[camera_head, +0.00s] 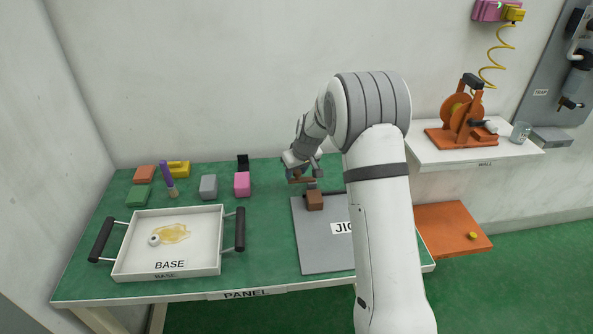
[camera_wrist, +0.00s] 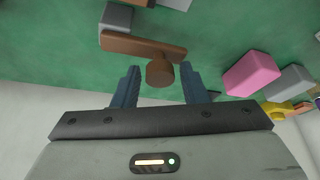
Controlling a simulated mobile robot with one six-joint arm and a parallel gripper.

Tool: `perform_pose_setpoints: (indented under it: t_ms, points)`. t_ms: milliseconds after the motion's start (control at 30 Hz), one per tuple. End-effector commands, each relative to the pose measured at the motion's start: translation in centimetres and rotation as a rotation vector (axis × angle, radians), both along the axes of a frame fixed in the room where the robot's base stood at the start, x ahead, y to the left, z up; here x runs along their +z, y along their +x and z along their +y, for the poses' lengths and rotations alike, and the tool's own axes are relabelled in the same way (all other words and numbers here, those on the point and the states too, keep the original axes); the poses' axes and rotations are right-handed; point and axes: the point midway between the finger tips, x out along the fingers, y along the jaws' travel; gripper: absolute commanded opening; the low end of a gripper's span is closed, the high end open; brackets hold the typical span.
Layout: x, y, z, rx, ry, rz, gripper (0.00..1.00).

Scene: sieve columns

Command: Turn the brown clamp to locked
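The brown clamp shows in the wrist view as a flat bar (camera_wrist: 142,47) with a round knob (camera_wrist: 159,72) near its middle. The bar lies nearly crosswise, slightly tilted in the picture. My gripper (camera_wrist: 160,80) is open, with its two blue-grey fingers on either side of the knob and a gap visible at each side. In the head view my gripper (camera_head: 304,168) is over the back of the green table, and part of the brown clamp (camera_head: 297,181) shows just under it. My gripper hides the rest of the clamp there.
A pink block (camera_head: 242,184) and a grey block (camera_head: 208,187) stand to the left. A white BASE tray (camera_head: 195,258) with dark handles is at the front left.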

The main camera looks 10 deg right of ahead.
Motion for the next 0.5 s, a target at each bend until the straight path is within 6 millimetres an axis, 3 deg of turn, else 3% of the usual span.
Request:
perform_pose_setpoints:
  t_ms: [500]
  points:
    - [0.03,-0.01,-0.04,0.000,0.000,0.000,0.00]
